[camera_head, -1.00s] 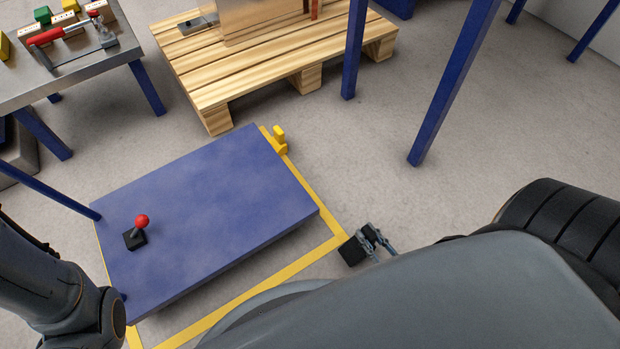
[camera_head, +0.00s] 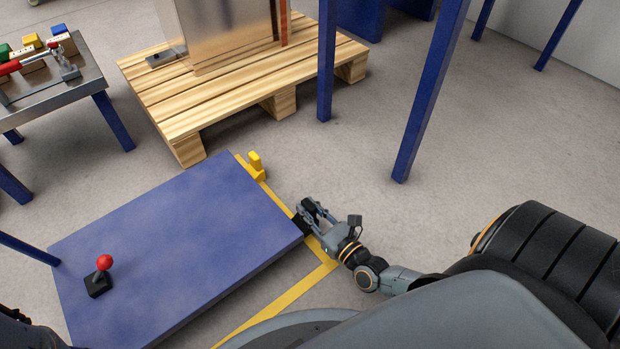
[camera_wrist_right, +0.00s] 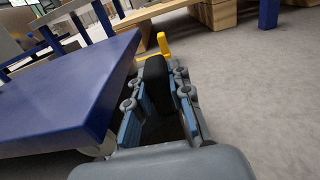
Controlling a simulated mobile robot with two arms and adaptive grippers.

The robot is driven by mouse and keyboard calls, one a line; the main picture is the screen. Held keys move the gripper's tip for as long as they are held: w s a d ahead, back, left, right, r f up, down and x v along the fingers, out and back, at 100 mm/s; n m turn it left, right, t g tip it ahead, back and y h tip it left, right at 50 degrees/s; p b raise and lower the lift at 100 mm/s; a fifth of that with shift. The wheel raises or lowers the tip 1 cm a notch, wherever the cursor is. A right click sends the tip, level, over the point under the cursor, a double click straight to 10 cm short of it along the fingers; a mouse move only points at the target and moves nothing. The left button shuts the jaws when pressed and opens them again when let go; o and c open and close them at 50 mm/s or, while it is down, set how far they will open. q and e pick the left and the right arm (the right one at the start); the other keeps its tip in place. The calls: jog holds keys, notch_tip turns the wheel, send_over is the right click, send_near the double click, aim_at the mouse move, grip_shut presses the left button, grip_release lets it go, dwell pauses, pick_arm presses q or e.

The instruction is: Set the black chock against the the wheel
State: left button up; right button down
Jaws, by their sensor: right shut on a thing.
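My right gripper (camera_head: 310,208) is shut on the black chock (camera_wrist_right: 155,84), which sits between its fingers in the right wrist view. In the head view the gripper is low beside the right edge of the blue platform cart (camera_head: 175,245), near its front right corner, and the chock is mostly hidden by the fingers. The wheel (camera_wrist_right: 103,147) shows only as a pale part under the cart in the right wrist view, left of the gripper. Whether the chock touches it cannot be seen. My left gripper is out of view.
A yellow chock-like piece (camera_head: 255,163) stands at the cart's far right corner. Yellow floor tape (camera_head: 285,297) borders the cart. A red-knobbed lever (camera_head: 103,272) stands on the cart. Beyond are a wooden pallet (camera_head: 215,103) and blue posts (camera_head: 428,95). Floor to the right is open.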

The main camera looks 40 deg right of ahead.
aim_at(300, 220)
notch_tip(300, 220, down, 4)
jog(key=b, duration=0.3)
jog(key=shift+r, duration=0.35)
jog(key=c, duration=1.6)
grip_release()
jog(key=o, duration=0.4)
